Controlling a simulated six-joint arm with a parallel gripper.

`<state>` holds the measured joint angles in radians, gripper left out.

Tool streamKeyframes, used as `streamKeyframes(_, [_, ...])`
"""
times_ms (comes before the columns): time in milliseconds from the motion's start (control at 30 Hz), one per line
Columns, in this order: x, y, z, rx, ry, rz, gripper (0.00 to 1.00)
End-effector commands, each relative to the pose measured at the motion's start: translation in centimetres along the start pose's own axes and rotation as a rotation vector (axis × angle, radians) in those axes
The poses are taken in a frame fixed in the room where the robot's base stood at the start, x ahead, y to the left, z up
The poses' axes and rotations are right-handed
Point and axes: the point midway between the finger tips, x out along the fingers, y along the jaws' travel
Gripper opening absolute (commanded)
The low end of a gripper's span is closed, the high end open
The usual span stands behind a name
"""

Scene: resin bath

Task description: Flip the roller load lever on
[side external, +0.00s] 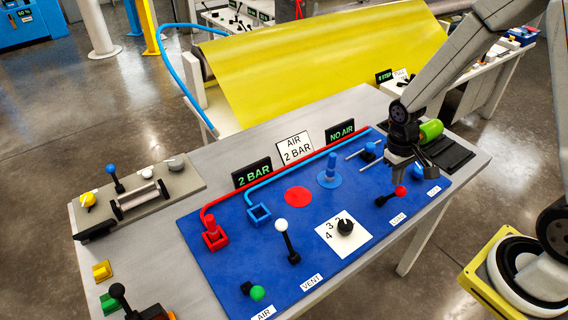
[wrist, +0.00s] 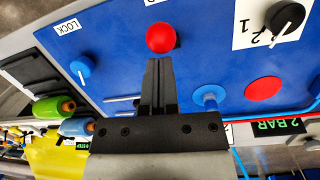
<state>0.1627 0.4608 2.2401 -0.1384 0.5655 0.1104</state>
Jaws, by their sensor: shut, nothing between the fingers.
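The lever with a red ball knob (side external: 400,191) stands at the right part of the blue panel, leaning over to the right from its black base, beside a small white label (side external: 398,219) that is hard to read. In the wrist view the red ball (wrist: 161,38) is just beyond my fingertips and hides the lever's shaft. My gripper (wrist: 158,62) is shut and empty, its fingers pointing at the ball. I cannot tell whether they touch it.
A blue knob (wrist: 82,68) sits by the LOCK label (wrist: 68,27). A blue peg (side external: 330,172) and a black dial (side external: 345,227) stand left of the lever. A white-ball lever (side external: 282,226) is further left. A green cylinder (side external: 431,130) lies behind my gripper.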

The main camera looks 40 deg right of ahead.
Motion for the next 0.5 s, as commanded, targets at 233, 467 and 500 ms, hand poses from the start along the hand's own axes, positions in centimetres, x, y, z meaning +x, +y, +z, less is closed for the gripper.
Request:
streamKeyframes(233, [0.8,0.2,1.9,-0.001,-0.004,0.001,0.0])
streamKeyframes(467, [1.4,0.3,2.9,-0.001,-0.015,0.001,0.0])
streamKeyframes(500, [1.5,0.4,3.0,0.0,-0.018,0.001,0.0])
